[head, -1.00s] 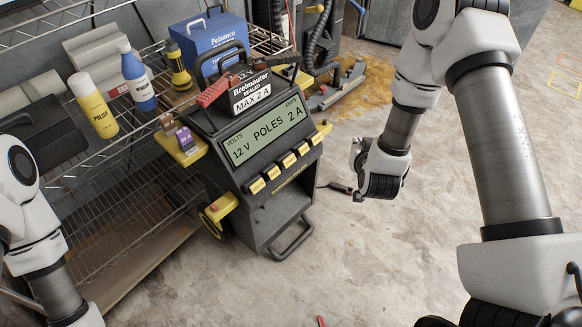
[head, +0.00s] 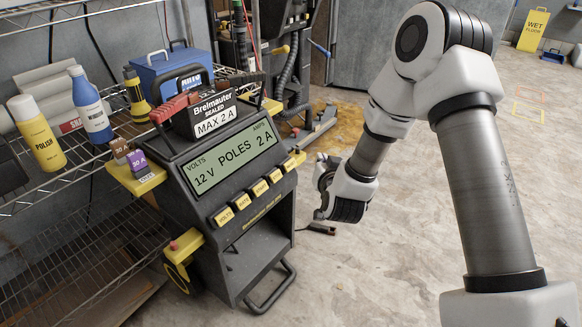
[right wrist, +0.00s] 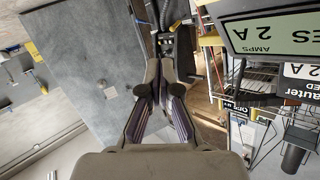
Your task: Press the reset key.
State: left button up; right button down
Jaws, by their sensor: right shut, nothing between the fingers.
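The battery charger (head: 245,235) is a dark grey wheeled box standing on the floor, left of the middle. Its sloped face has a display (head: 230,160) reading 12 V POLES 2 A. Below the display is a row of yellow keys (head: 243,200); the leftmost reads VOLTS, the other labels are too small to tell which is reset. My right gripper (head: 324,192) is shut and empty, right of the charger and apart from the keys. In the right wrist view its fingers (right wrist: 159,85) point past the display (right wrist: 275,32), which shows upside down at upper right. My left gripper is not in view.
A battery (head: 208,115) marked MAX 2 A and red clamps sit on top of the charger. Purple and brown fuses (head: 131,160) lie on its left side tray. A wire shelf (head: 75,200) with bottles stands left. Open floor (head: 390,270) lies right; a wet floor sign (head: 534,30) stands far back.

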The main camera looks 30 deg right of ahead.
aim_at(294, 160)
jog(key=w+a+f+b, duration=0.2)
jog(key=w+f+b, duration=0.1)
jog(key=w, duration=0.3)
jog(key=shift+w+a+f+b, duration=0.2)
jog(key=shift+a+f+b, duration=0.15)
jog(key=shift+f, duration=0.3)
dwell(0.8)
jog(key=shift+w+a+f, duration=0.15)
jog(key=shift+w+f, duration=0.05)
jog(key=shift+w, duration=0.1)
jog(key=shift+w+a+f, duration=0.15)
jog(key=shift+w+f, duration=0.1)
jog(key=shift+w, duration=0.1)
dwell(0.7)
jog(key=shift+s+d+r+p, duration=0.3)
jog(key=shift+s+r+p, duration=0.2)
jog(key=shift+s+p, duration=0.15)
